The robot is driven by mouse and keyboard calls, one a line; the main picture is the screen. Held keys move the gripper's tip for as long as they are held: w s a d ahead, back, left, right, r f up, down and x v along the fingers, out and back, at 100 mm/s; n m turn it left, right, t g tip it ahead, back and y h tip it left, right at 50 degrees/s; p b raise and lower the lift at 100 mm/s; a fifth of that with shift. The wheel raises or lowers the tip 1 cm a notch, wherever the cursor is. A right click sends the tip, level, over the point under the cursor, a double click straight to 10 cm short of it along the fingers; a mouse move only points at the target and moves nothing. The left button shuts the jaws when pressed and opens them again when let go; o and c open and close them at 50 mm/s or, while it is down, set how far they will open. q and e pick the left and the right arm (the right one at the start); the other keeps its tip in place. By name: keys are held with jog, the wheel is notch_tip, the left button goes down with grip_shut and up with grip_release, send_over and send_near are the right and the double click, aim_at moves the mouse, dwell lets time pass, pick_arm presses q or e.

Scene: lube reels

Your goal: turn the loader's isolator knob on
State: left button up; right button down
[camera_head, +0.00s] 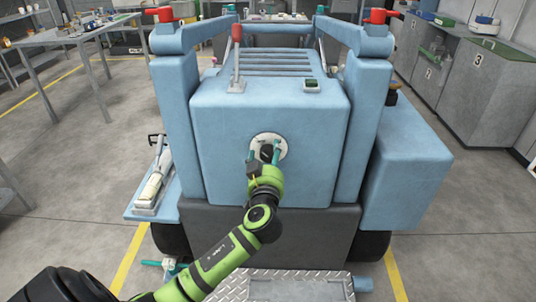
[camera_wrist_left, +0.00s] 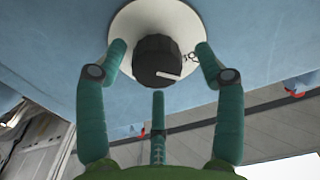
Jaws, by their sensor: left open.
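The isolator knob (camera_head: 267,151) is a dark knob on a pale round plate (camera_head: 283,143) on the blue loader's (camera_head: 220,125) rear face. In the left wrist view the black knob (camera_wrist_left: 158,58) has a white mark at its lower right, pointing right. My left gripper (camera_head: 264,160) is in front of the plate. In the wrist view its green fingers are open, one on each side of the knob and one below. They appear apart from the knob; contact is unclear. My right gripper is not identifiable.
A small metal ring (camera_wrist_left: 191,57) is by the right fingertip. A red-topped lever (camera_head: 236,65) and a small green-topped box (camera_head: 312,86) stand on the loader above. A blue side block (camera_head: 410,170) is at right. A metal tread plate (camera_head: 300,287) lies low in front.

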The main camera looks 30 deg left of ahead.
pick_arm(q)
jog(key=shift+w+a, duration=0.15)
jog(key=shift+w, duration=0.15)
jog(key=c, duration=1.1)
jog(key=shift+c, duration=0.2)
pick_arm(e)
jog(key=shift+s+d, duration=0.2)
jog(key=shift+d, duration=0.55)
